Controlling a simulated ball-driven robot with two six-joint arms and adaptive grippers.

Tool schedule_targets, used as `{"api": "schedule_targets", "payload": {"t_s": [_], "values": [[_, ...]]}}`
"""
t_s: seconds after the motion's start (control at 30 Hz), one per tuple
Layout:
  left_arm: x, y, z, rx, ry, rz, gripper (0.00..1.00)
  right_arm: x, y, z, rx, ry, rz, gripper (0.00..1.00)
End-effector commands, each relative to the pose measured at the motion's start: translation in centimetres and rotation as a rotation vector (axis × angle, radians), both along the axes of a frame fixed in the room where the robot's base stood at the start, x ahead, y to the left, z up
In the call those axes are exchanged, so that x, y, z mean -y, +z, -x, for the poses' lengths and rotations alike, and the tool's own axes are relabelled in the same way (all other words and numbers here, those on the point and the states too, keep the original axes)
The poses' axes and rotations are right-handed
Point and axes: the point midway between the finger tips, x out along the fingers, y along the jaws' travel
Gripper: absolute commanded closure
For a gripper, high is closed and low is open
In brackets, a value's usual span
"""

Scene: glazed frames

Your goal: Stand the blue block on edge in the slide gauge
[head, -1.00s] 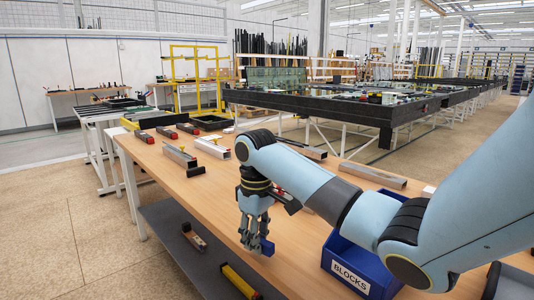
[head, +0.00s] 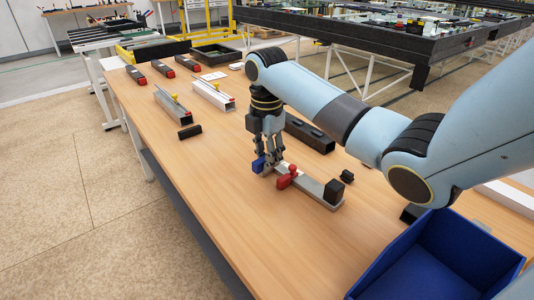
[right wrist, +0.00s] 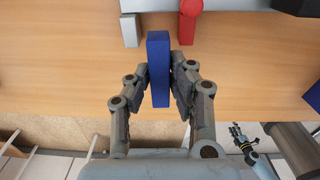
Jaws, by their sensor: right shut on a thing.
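The blue block (head: 258,164) is held upright on its narrow side in my right gripper (head: 268,158). In the right wrist view the fingers (right wrist: 159,85) are shut on both faces of the block (right wrist: 158,65). The slide gauge (head: 314,188) is a grey bar on the table with a red slider (head: 287,177) and a black end block (head: 334,191). In the wrist view the block's far end lies sideways between the grey end piece (right wrist: 130,28) and the red slider (right wrist: 188,22). I cannot tell its height over the table. My left gripper (right wrist: 241,138) shows small; its opening is unclear.
A blue bin (head: 430,262) stands at the table's front right. A black channel (head: 309,135) lies behind the gauge. The wooden table's (head: 215,200) front left is clear.

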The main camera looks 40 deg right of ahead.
Motion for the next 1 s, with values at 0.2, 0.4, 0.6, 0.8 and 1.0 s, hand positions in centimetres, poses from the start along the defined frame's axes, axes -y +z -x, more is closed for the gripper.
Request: {"api": "schedule_targets", "payload": {"t_s": [0.2, 0.4, 0.6, 0.8, 1.0], "values": [[0.0, -2.2, -0.4, 0.006, 0.000, 0.000, 0.60, 0.0, -1.9, 0.0, 0.000, -0.002, 0.001, 1.00], [0.3, -3.9, -0.7, 0.011, 0.000, 0.003, 0.60, 0.0, -3.2, 0.0, 0.000, -0.002, 0.001, 1.00], [0.5, -4.6, -0.6, 0.011, 0.002, 0.006, 0.60, 0.0, -4.6, 0.0, -0.001, -0.002, 0.000, 1.00], [0.5, -5.0, -0.6, 0.009, 0.002, 0.006, 0.60, 0.0, -5.7, 0.0, -0.002, -0.002, 0.000, 1.00], [0.5, -5.0, -0.5, 0.008, 0.001, 0.006, 0.60, 0.0, -5.8, 0.1, -0.002, -0.002, 0.000, 1.00]]}}
